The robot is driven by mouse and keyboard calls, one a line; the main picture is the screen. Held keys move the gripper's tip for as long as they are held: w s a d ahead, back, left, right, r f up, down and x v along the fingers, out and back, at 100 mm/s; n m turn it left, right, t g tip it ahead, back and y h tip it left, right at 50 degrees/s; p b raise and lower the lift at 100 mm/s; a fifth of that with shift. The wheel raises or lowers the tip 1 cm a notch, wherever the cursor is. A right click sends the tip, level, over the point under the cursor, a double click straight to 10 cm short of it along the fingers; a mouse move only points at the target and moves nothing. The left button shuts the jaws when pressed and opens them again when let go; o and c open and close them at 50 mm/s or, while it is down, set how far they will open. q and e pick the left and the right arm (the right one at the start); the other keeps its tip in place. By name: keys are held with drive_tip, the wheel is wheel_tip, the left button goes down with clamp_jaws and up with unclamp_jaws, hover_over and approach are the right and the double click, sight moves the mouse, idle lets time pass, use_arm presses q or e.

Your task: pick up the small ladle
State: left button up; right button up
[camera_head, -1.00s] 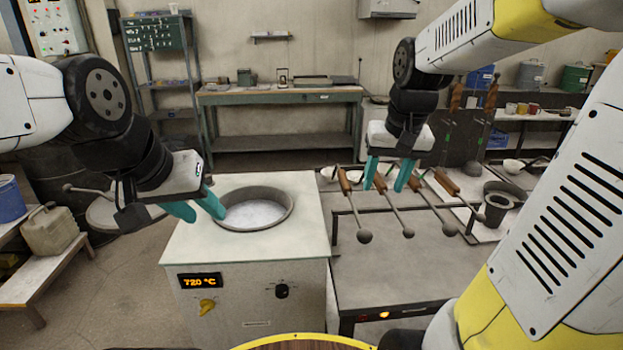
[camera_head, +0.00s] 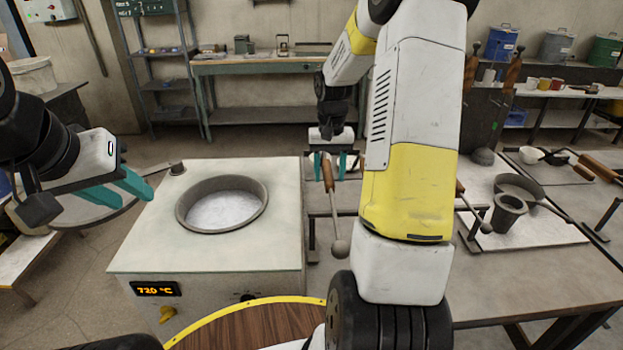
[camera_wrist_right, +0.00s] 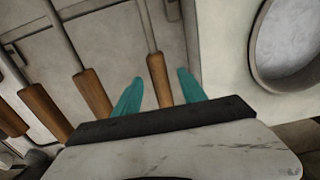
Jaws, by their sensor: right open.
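The small ladle seems to be the one nearest the furnace, with a wooden handle (camera_head: 328,177), a thin grey shaft and a small round grey bowl (camera_head: 340,249). My right gripper (camera_head: 329,167) is open over its handle end. In the right wrist view, the handle (camera_wrist_right: 158,80) lies between the two teal fingers of the right gripper (camera_wrist_right: 160,92), with gaps on both sides. I cannot tell how far the fingers reach down past it. My left gripper (camera_head: 137,200) is open and empty, left of the furnace. My right arm hides part of the ladle row.
Other ladle handles (camera_wrist_right: 92,93) lie beside it in the right wrist view. A furnace with a round pot (camera_head: 222,226) of bright melt stands left, reading 720 °C. A dark crucible-like cup (camera_head: 508,212) stands on the right of the bench.

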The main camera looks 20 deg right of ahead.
drive_tip(key=shift+f, duration=1.6)
clamp_jaws()
drive_tip(key=shift+r, duration=0.15)
